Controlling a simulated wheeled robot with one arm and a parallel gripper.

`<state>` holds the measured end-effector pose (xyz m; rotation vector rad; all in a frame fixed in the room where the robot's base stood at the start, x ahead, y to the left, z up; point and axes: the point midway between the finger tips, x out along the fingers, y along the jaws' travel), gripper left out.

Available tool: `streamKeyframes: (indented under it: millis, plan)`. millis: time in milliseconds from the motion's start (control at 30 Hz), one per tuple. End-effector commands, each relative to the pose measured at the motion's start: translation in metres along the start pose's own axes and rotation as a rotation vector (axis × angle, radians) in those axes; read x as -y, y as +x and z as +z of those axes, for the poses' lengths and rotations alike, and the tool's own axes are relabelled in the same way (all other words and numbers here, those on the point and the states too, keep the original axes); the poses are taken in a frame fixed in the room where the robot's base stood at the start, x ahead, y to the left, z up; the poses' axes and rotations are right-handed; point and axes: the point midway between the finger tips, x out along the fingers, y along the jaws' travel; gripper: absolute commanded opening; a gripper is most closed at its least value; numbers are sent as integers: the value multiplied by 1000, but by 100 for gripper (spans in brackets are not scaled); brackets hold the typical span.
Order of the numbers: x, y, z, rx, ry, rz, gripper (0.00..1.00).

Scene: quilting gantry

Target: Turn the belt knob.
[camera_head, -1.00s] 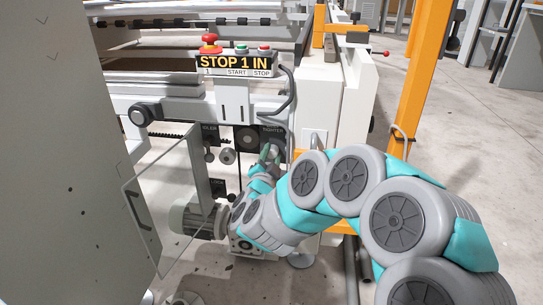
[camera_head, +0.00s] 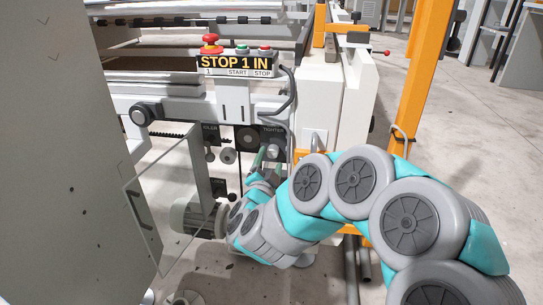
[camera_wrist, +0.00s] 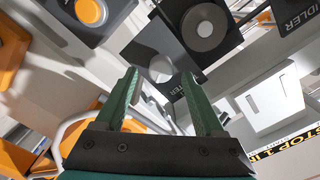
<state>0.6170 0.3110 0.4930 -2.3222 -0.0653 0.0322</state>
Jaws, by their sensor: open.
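My gripper (camera_head: 265,156) is just below and left of the knob in the head view. In the wrist view my gripper (camera_wrist: 160,74) is open, its two green fingers spread and empty, pointing at the knob. I see no contact, but the exact gap to the knob is unclear.
A cable (camera_head: 287,100) hangs above. A clear panel (camera_head: 165,220) stands at left, near a motor (camera_head: 192,218).

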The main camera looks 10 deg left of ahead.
Motion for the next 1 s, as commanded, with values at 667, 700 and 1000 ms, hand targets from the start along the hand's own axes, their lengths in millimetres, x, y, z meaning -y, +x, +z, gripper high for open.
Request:
streamKeyframes:
  millis: [667, 700, 1000]
  plan:
    - [1, -46, -1, 4, 2, -2, 71]
    - [2, -46, -2, 14, 3, -4, 71]
    - [19, -46, -1, 290, -24, -46, 71]
